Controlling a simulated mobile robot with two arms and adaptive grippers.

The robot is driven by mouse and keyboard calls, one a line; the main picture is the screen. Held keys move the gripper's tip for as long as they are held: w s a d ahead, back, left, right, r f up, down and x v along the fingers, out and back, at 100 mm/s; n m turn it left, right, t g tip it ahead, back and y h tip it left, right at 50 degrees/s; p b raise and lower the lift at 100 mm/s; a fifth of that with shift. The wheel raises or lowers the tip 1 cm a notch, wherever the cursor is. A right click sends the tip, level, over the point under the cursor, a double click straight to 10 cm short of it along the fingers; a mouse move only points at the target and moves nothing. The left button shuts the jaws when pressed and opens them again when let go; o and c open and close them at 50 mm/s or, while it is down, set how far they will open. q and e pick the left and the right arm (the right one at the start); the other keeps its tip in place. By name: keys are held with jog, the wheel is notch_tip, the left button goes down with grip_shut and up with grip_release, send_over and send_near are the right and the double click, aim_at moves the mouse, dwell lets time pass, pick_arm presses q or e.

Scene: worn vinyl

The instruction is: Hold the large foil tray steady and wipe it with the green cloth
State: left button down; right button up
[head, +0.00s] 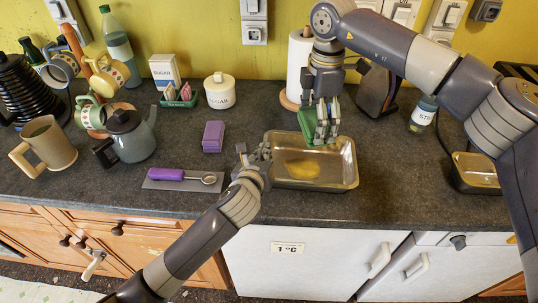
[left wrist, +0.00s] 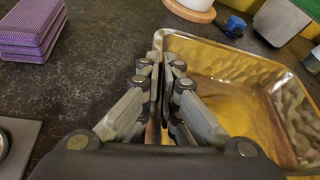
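The large foil tray (head: 345,181) lies on the dark worktop with a yellowish patch on its floor. It also fills the right of the left wrist view (left wrist: 290,107). My left gripper (head: 257,153) is at the tray's left side. In the left wrist view its fingers (left wrist: 161,65) are close together, with the tray's left rim between them. My right gripper (head: 326,125) comes down from above and is shut on the green cloth (head: 307,122). The cloth is at the tray's far edge; I cannot tell whether it touches the tray.
A smaller foil tray (head: 476,168) is at the right. A purple sponge stack (head: 213,136) and a purple-handled scoop (head: 180,174) on a grey mat lie to the left. A paper roll (head: 297,65) and a dark block (head: 376,90) stand behind. The front worktop strip is clear.

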send_over(297, 167)
notch_tip(297, 167, down, 6)
jog(key=f, duration=0.1)
jog(key=shift+w+f, duration=0.1)
jog(key=shift+f, duration=2.45)
jog(key=shift+f, duration=1)
jog(key=shift+s+d, duration=0.15)
jog(key=shift+d, duration=0.75)
jog(key=shift+s+d, duration=0.1)
jog(key=shift+d, duration=0.8)
jog(key=shift+f, duration=0.1)
jog(key=shift+w+a+f, duration=0.1)
jog(key=shift+a+f, duration=0.05)
jog(key=shift+a, duration=1.7)
